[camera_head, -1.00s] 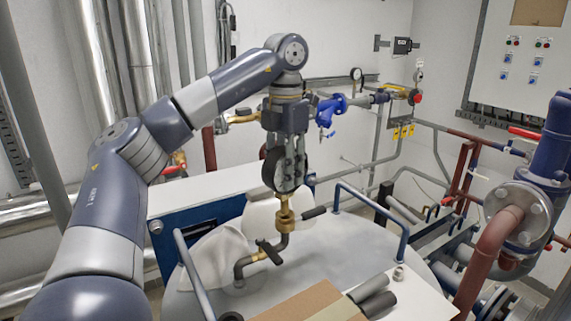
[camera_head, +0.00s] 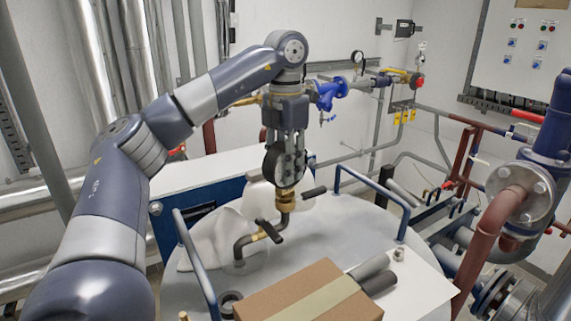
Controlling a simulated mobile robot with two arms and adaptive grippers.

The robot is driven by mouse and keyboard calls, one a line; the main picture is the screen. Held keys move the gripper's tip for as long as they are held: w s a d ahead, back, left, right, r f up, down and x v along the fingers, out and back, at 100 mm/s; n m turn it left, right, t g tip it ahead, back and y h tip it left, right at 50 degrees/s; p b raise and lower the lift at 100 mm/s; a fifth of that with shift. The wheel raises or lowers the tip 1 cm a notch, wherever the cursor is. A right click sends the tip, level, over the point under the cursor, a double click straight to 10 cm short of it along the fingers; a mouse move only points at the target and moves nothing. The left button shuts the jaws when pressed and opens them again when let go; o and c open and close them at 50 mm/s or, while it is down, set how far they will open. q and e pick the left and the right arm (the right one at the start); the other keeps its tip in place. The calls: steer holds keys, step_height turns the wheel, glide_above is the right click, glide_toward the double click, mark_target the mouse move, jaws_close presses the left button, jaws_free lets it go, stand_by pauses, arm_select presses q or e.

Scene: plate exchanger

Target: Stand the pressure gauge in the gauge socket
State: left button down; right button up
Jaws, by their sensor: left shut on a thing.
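The pressure gauge (camera_head: 282,171) is a black round dial, upright and seen partly from the side between the fingers of my left gripper (camera_head: 289,170). The gripper points down and is shut on it. The brass gauge socket (camera_head: 285,199) sits on top of a bent dark pipe directly below the gauge. The gauge's lower edge lies right at the socket's top; its stem is hidden, so I cannot tell how deep it sits. My right gripper is out of view.
A black-handled valve (camera_head: 268,231) sits on the bent pipe. A cardboard box (camera_head: 310,294) and grey cylinders (camera_head: 372,274) lie in front. Blue rails (camera_head: 375,193) flank the pale rounded vessel top (camera_head: 330,226). A blue valve (camera_head: 328,93) is on the wall piping behind.

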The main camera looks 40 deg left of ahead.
arm_select(q)
steer(key=c, duration=1)
jaws_free()
steer(key=shift+c, duration=0.2)
step_height(320, 180, up, 12)
steer(key=shift+r, duration=0.1)
stand_by(0.4)
